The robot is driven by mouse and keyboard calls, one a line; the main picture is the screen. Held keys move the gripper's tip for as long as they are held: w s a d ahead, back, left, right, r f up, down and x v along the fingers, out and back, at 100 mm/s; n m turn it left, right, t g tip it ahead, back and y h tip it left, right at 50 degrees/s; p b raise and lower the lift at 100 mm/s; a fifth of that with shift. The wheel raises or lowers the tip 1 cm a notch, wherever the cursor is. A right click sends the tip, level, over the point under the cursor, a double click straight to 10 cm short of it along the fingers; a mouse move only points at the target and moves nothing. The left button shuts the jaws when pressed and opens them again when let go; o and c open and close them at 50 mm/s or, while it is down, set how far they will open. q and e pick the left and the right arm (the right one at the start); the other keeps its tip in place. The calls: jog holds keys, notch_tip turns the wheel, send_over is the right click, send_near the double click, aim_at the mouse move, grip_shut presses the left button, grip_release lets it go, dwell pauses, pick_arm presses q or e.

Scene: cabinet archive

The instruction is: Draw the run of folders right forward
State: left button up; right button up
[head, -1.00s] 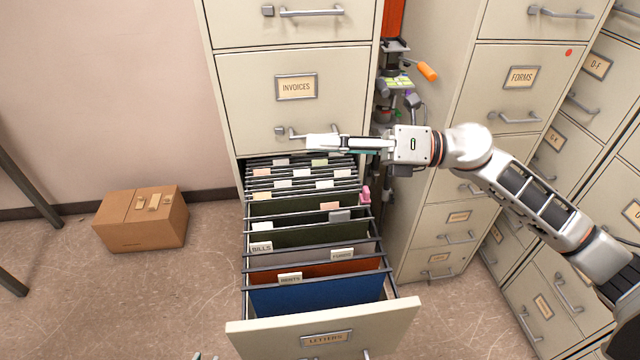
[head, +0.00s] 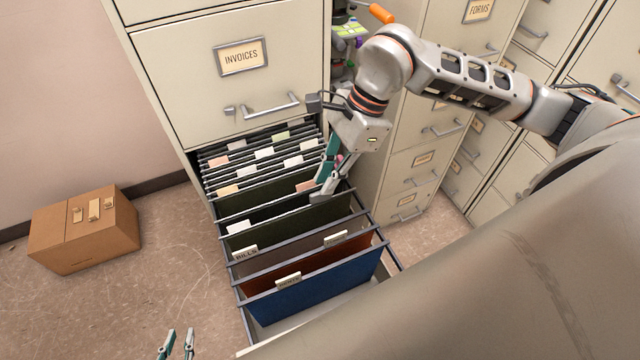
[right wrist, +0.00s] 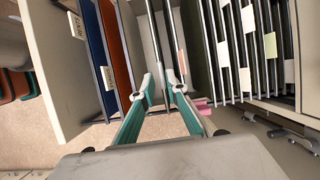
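The open drawer holds a row of hanging folders. At its front are a blue folder (head: 315,300) with a tab and a rust-orange folder (head: 320,268). Behind them come a grey-brown folder (head: 300,250) and dark green folders (head: 270,192). A packed run of dark folders (head: 262,160) with pale tabs fills the back. My right gripper (head: 322,193) is over the drawer's right side by the green folders, pointing down. My left gripper (head: 177,344) is open and empty, low at the left.
The closed INVOICES drawer (head: 230,75) stands above the open one. A cardboard box (head: 85,232) sits on the floor at left, with clear floor between. More cabinets (head: 425,130) stand at right. A pink item (right wrist: 202,103) is beside the right gripper.

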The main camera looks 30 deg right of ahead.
jog(key=shift+x, duration=1.55)
pick_arm(q)
jog(key=shift+w+r, duration=0.2)
jog(key=shift+w, duration=0.05)
jog(key=shift+w+r, duration=0.1)
pick_arm(e)
jog(key=shift+c, duration=0.4)
grip_shut()
